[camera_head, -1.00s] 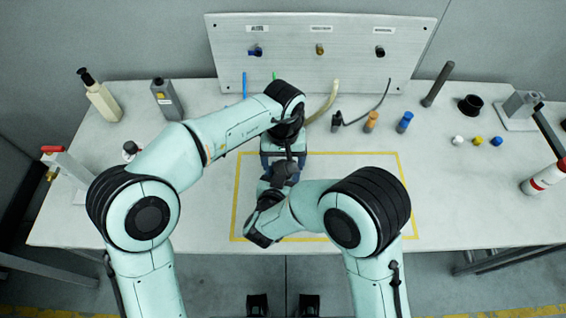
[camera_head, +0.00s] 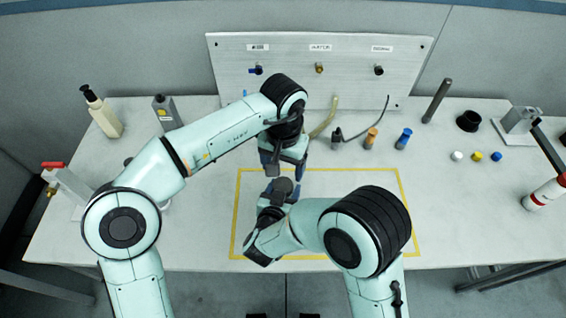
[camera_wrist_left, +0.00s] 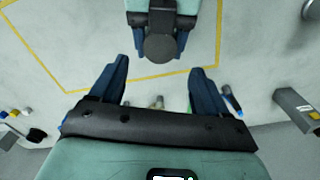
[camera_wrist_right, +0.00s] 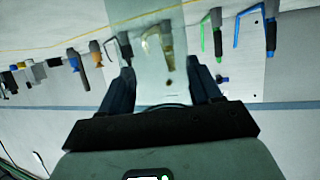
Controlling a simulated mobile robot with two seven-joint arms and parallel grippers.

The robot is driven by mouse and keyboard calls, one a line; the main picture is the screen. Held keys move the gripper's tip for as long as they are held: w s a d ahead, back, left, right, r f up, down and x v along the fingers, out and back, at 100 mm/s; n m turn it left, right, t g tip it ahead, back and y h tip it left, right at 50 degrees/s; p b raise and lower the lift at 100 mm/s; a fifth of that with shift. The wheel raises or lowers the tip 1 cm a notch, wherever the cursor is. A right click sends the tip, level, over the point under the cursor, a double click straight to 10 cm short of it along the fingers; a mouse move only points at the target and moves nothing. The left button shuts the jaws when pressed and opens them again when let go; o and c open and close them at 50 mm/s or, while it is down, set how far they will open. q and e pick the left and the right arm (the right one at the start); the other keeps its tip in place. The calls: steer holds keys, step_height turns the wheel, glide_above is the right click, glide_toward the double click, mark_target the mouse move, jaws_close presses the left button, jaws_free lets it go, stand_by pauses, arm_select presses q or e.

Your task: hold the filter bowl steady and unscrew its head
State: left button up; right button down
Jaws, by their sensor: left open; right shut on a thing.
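The filter shows in the head view as a dark grey round top (camera_head: 283,185), near the back edge of the yellow outline. My right gripper (camera_head: 281,190) is shut on it from the front. The left wrist view shows the same dark disc (camera_wrist_left: 160,47) between the right fingers. The filter's lower part is hidden in the head view; a pale see-through shape (camera_wrist_right: 150,65) between the fingers in the right wrist view may be its bowl. My left gripper (camera_head: 285,168) is open and empty, just behind the filter and apart from it. Its spread fingers show in the left wrist view (camera_wrist_left: 158,82).
A backboard (camera_head: 340,85) with fittings stands behind, with hoses before it. Orange (camera_head: 370,138) and blue (camera_head: 403,139) parts stand right of the hoses. Bottles stand left; a red-and-white bottle (camera_head: 546,193) is at far right. The outlined area's right side (camera_head: 350,185) is mostly clear.

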mark_target(283, 185)
arm_select(q)
step_height(283, 185, down, 7)
steer(key=shift+f, duration=0.2)
stand_by(0.3)
steer(key=c, duration=1.1)
steer(key=n, duration=0.3)
steer(key=shift+n, duration=0.3)
steer(key=o, duration=1.2)
steer(key=shift+r, duration=0.1)
